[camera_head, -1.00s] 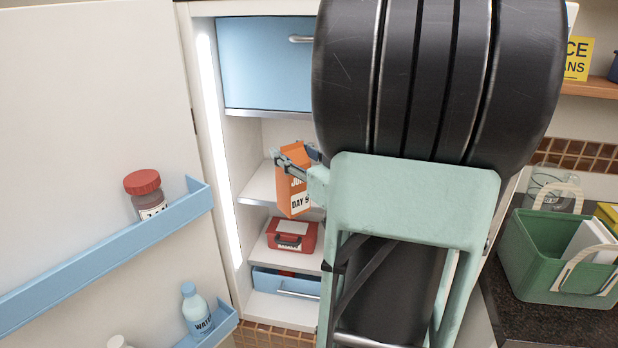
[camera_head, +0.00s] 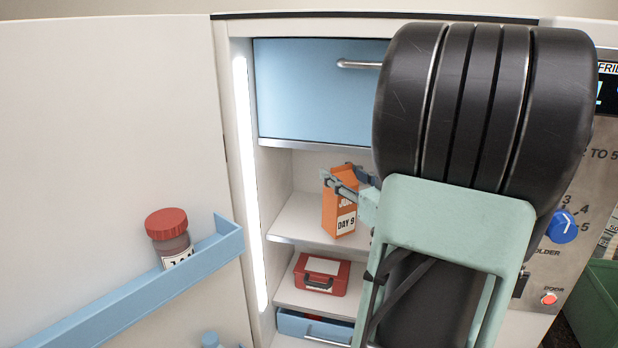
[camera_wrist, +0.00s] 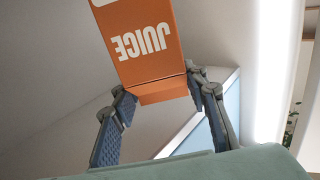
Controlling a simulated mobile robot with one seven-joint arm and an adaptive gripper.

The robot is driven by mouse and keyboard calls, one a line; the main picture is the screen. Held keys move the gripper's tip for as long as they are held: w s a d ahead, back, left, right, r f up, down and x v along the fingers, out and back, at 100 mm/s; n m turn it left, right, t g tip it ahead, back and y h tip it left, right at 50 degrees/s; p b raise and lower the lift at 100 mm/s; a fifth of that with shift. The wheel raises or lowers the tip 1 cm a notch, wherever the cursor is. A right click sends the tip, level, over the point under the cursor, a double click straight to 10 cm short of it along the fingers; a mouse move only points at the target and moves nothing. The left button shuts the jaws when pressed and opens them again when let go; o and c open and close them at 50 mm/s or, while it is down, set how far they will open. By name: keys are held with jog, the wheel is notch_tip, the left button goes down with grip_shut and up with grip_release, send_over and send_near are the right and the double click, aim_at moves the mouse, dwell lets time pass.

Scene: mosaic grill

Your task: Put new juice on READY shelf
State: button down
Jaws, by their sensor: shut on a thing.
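The orange juice carton (camera_head: 341,219), marked DAY 9, is upright inside the open fridge at the middle shelf (camera_head: 296,222). I cannot tell whether its base touches the shelf. My gripper (camera_head: 343,185) is shut on the upper part of the carton. In the wrist view the carton (camera_wrist: 150,48) shows the word JUICE upside down, between the fingers of my gripper (camera_wrist: 160,98). My arm hides the right part of the fridge inside. No shelf labelled READY shows.
A red box (camera_head: 321,273) sits on the shelf below. Blue drawers are above (camera_head: 315,100) and at the bottom (camera_head: 312,327). The open door at left has a blue bin (camera_head: 185,282) with a red-lidded jar (camera_head: 169,240). A control panel with a blue knob (camera_head: 561,227) is at right.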

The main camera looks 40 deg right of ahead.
aim_at(340, 199)
jog(key=w+f, duration=0.3)
jog(key=w, duration=0.5)
jog(key=shift+d, duration=0.3)
jog(key=shift+f+b, duration=0.25)
jog(key=shift+b, duration=0.05)
jog(key=shift+f, duration=0.15)
jog(key=c, duration=1.2)
grip_release()
jog(key=shift+s, duration=0.1)
jog(key=shift+o, duration=0.2)
jog(key=s+a, duration=0.1)
jog(key=s, duration=1.1)
jog(key=shift+r, duration=0.2)
